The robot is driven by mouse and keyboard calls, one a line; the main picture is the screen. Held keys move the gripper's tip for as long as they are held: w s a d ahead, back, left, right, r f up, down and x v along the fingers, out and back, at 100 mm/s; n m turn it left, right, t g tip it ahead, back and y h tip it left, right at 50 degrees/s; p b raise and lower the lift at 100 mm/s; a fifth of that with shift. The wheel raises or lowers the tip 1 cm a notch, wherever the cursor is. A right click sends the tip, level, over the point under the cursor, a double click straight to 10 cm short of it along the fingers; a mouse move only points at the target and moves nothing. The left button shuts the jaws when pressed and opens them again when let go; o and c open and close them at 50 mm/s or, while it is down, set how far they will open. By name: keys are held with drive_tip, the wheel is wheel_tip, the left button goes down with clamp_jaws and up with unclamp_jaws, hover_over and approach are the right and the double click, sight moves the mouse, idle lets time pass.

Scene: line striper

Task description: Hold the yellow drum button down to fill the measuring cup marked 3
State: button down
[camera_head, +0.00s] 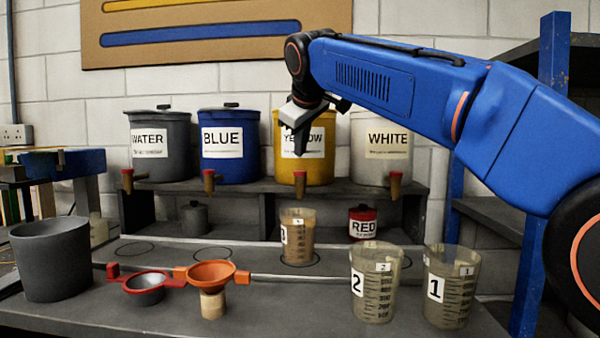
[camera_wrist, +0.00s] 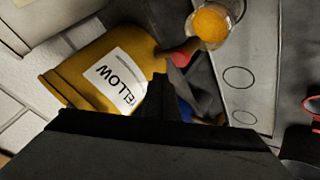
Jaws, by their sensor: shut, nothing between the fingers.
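The yellow drum (camera_head: 318,165) stands on the shelf, its label partly hidden by my gripper (camera_head: 297,122). Its tap (camera_head: 300,184) hangs over the shelf's front edge. The measuring cup marked 3 (camera_head: 299,242) stands upright below that tap on a drawn circle. In the wrist view, the cup (camera_wrist: 240,8) has yellow-orange content (camera_wrist: 212,24); the fill level is hard to read. My gripper is shut and empty, in front of the drum and above the tap. The wrist view shows its fingers (camera_wrist: 172,85) near a red part by the drum. I cannot tell whether they touch it.
Water (camera_head: 160,165), blue (camera_head: 222,170) and white (camera_head: 372,172) drums flank the yellow one. Cups 2 (camera_head: 372,300) and 1 (camera_head: 448,305) stand at the front right. A grey bucket (camera_head: 48,270), orange funnel (camera_head: 211,274) and red tin (camera_head: 362,215) are also on the bench.

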drive_tip(key=shift+r, duration=1.45)
